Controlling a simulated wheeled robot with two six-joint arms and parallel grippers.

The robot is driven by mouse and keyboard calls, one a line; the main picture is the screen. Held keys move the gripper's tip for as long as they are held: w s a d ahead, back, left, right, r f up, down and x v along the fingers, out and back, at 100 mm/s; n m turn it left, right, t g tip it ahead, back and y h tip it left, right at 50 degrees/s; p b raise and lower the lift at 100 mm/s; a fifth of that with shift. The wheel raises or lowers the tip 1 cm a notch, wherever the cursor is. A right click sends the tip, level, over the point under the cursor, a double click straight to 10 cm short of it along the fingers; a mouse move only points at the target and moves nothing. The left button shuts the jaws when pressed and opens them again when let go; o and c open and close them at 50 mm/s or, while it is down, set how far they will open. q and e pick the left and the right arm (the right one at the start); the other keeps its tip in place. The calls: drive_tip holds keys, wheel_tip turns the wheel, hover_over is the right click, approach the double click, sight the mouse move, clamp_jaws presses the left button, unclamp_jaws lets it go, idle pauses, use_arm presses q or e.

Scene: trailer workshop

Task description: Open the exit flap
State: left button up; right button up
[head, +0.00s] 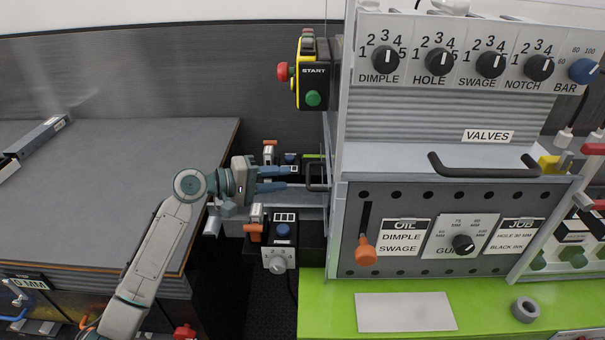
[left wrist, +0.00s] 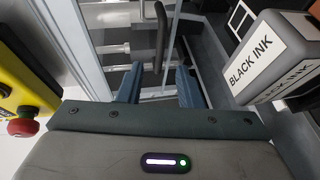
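The exit flap appears to be the clear panel in a grey frame (left wrist: 112,50) in the left wrist view; no label confirms this. Its dark upright handle (left wrist: 160,35) lies ahead of my left gripper (left wrist: 158,72), roughly in line with the gap between the fingers. In the head view the dark handle (head: 316,177) is on the machine's left side, just right of my left gripper (head: 286,178). The flap's face is mostly hidden in the head view. My right gripper is not in view.
A yellow START box (head: 312,72) with a red button hangs above the left gripper. A black ink box (left wrist: 275,55) is close at right in the wrist view. A grey table (head: 120,150) stands left.

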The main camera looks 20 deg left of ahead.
use_arm(q)
drive_tip(key=p+x, duration=0.2)
drive_tip(key=x, duration=0.4)
drive_tip(key=shift+d, duration=0.25)
drive_tip(key=shift+w, duration=0.15)
clamp_jaws()
